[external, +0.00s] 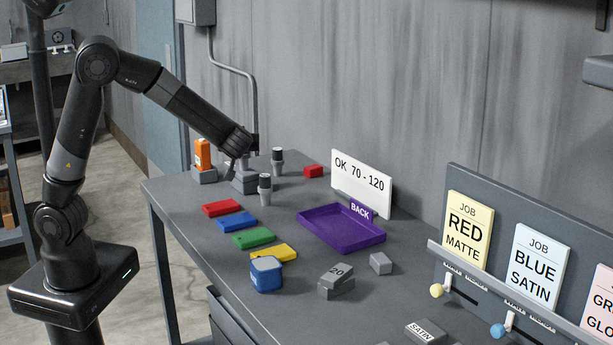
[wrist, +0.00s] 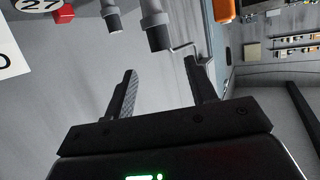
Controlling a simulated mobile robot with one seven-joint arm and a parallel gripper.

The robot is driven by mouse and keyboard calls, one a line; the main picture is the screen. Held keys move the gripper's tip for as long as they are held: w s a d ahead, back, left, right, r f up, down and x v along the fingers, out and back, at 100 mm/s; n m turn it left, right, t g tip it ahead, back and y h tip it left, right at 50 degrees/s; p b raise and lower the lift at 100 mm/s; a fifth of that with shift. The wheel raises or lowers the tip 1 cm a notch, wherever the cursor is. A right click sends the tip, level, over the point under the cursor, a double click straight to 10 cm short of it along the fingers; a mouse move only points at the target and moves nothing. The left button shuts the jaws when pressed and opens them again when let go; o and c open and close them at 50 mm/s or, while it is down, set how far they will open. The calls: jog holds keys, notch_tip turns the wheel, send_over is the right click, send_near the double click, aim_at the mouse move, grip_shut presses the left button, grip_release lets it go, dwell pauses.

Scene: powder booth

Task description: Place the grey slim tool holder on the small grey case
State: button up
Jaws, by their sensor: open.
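My gripper (external: 240,164) is over the far left part of the bench. In the wrist view its jaws (wrist: 160,67) are apart with nothing between them. Two slim grey cylinders with black ends stand nearby, one at the back (external: 277,161) and one nearer (external: 265,189). They also show beyond the fingertips in the wrist view, one left (wrist: 110,17) and one closer to centre (wrist: 156,30). I cannot tell which one is the tool holder. Another grey block (external: 245,186) sits below my gripper, partly hidden.
An orange item (external: 203,153) stands on a grey base at far left. Red, blue, green and yellow (external: 274,253) plates lie in front. A white sign (external: 361,184) stands behind.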

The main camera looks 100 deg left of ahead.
jog(key=w+d+r+m+t+h, duration=0.2)
jog(key=w+d+r+m+t, duration=0.45)
jog(key=w+d+t, duration=0.4)
jog(key=w+d+r+m+t+h, duration=0.1)
jog(key=d+r+m+t+h, duration=0.2)
jog(key=d, duration=0.5)
jog(key=w+d+r+m+t+h, duration=0.1)
jog(key=d+m+t+h, duration=0.25)
jog(key=d, duration=0.45)
jog(key=s+d+f+m+g+h, duration=0.25)
jog(key=s+d+m+h, duration=0.3)
jog(key=s+d, duration=0.55)
jog(key=s+d+f+m+g, duration=0.1)
jog(key=s+d+f+g, duration=0.1)
jog(key=s, duration=0.4)
jog(key=s+d+f+m+g, duration=0.1)
jog(key=s+d+f+g, duration=0.1)
jog(key=s, duration=0.4)
jog(key=shift+s+d+m+g+y, duration=0.3)
jog(key=shift+d+m+g, duration=0.05)
jog(key=shift+g, duration=0.2)
